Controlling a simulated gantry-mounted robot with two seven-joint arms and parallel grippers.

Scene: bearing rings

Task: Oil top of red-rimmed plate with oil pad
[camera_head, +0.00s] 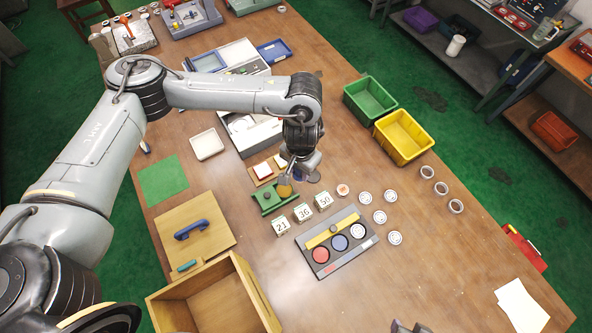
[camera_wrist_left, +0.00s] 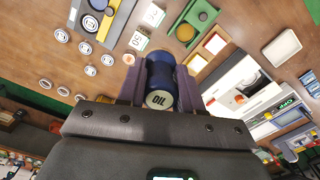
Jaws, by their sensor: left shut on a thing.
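My left gripper (camera_head: 307,168) is shut on a dark blue cylinder marked OIL, seen in the left wrist view (camera_wrist_left: 160,78) between the two fingers (camera_wrist_left: 160,62). I take it for the oil pad; its working face is hidden. The gripper is above the table, beside the green stand (camera_head: 270,198). A small plate with an orange-red rim (camera_head: 343,190) lies flat on the table, just right of the gripper and near the number block 50 (camera_head: 323,201). A dark tip (camera_head: 405,326) at the bottom edge may be my right gripper; its jaws are not visible.
A grey tray (camera_head: 366,256) holds red, blue and white discs. Several white-faced rings (camera_head: 379,217) lie right of it. Number blocks (camera_head: 281,226) stand in front of the gripper. Green (camera_head: 370,97) and yellow (camera_head: 404,138) bins stand behind. An open wooden box (camera_head: 262,290) is at front left.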

